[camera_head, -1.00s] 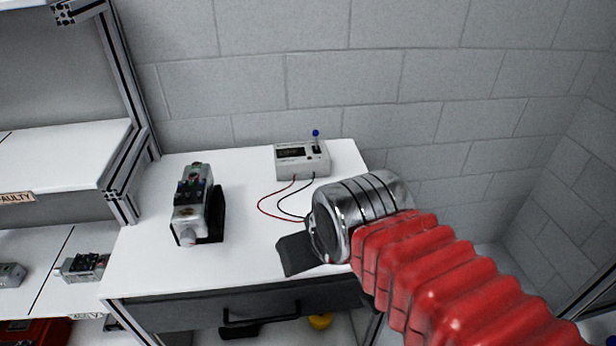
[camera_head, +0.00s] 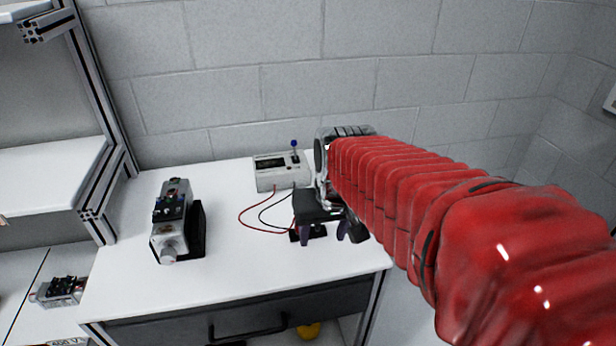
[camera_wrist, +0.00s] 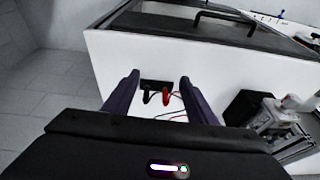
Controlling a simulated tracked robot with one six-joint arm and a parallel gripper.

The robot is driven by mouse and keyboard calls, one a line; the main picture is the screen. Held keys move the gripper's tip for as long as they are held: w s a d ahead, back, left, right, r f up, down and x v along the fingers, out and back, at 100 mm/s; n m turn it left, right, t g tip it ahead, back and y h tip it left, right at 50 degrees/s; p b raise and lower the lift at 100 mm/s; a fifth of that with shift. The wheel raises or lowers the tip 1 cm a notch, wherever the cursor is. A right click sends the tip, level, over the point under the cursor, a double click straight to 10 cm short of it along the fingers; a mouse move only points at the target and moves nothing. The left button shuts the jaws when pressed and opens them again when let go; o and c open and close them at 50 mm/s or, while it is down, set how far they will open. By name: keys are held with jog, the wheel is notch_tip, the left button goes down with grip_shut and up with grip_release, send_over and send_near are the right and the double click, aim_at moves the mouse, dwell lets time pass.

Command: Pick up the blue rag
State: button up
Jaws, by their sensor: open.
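I see no blue rag in either view. My gripper (camera_head: 323,236) is open over the right part of the white table (camera_head: 225,275), its dark purple fingers pointing down. In the wrist view the fingers of my gripper (camera_wrist: 160,79) stand apart on either side of a small black block (camera_wrist: 146,86) with a red and a black plug or clip. The fingers hold nothing, and I cannot tell whether they touch the table. My arm hides part of the table's right side.
A grey meter box (camera_head: 280,172) with a blue-tipped lever stands at the back, with red and black wires. A grey servo device (camera_head: 171,225) stands at left. A drawer (camera_head: 240,312) is under the tabletop. The table's front middle is clear. Shelves (camera_head: 45,185) are at far left.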

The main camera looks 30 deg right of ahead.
jog(key=w+d+r+t, duration=0.1)
jog(key=w+d, duration=1.3)
jog(key=d, duration=0.1)
jog(key=shift+w+d+r, duration=0.15)
jog(key=shift+w+d, duration=0.1)
jog(key=x, duration=0.8)
jog(key=shift+d+f, duration=0.2)
jog(key=shift+f, duration=0.1)
jog(key=shift+d+x, duration=0.1)
jog(key=shift+x, duration=1.25)
jog(key=shift+d+x, duration=0.15)
jog(key=shift+x, duration=1.15)
